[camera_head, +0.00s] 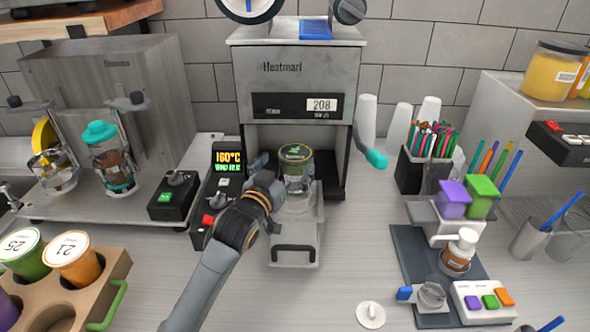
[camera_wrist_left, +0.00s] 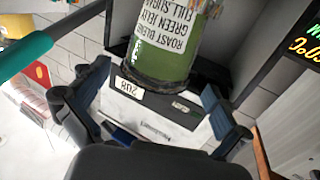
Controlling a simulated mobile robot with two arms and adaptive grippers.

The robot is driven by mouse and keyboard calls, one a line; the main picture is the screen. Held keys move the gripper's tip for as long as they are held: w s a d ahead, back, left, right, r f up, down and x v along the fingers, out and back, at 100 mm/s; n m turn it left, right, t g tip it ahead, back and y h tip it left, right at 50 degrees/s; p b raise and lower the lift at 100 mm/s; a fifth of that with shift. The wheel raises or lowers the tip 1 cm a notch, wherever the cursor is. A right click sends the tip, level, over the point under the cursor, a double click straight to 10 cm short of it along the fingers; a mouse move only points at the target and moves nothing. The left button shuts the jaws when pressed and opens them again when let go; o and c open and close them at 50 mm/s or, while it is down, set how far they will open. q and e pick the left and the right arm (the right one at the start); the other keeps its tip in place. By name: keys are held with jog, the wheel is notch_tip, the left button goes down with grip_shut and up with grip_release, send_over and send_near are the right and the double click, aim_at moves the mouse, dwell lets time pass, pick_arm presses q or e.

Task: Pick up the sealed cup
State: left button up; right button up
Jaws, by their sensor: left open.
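The sealed cup (camera_head: 297,174) is a clear cup with a green printed lid. It stands upright on the pulled-out tray (camera_head: 296,231) of the grey sealing machine (camera_head: 296,75). My left gripper (camera_head: 268,172) is open at the cup's left side in the head view. In the left wrist view the cup (camera_wrist_left: 168,48) shows green with a white printed label, and it lies between and beyond the spread fingers of the gripper (camera_wrist_left: 152,108). I cannot tell whether a finger touches it. My right gripper is not in view.
A control box (camera_head: 222,195) with a temperature display stands left of the tray. A teal-tipped lever (camera_head: 375,158) sticks out on the machine's right. A cup carrier (camera_head: 70,290) is at lower left. The counter right of the tray is mostly clear, with a small white disc (camera_head: 370,314).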

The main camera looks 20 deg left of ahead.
aim_at(301, 147)
pick_arm(q)
jog(key=w, duration=0.1)
jog(key=w+p, duration=0.1)
jog(key=w, duration=0.2)
jog(key=shift+w+d+r, duration=0.1)
jog(key=shift+w+d, duration=0.05)
jog(key=shift+d, duration=0.2)
jog(key=shift+c, duration=0.2)
jog(key=shift+r, duration=0.1)
jog(key=c, duration=1.8)
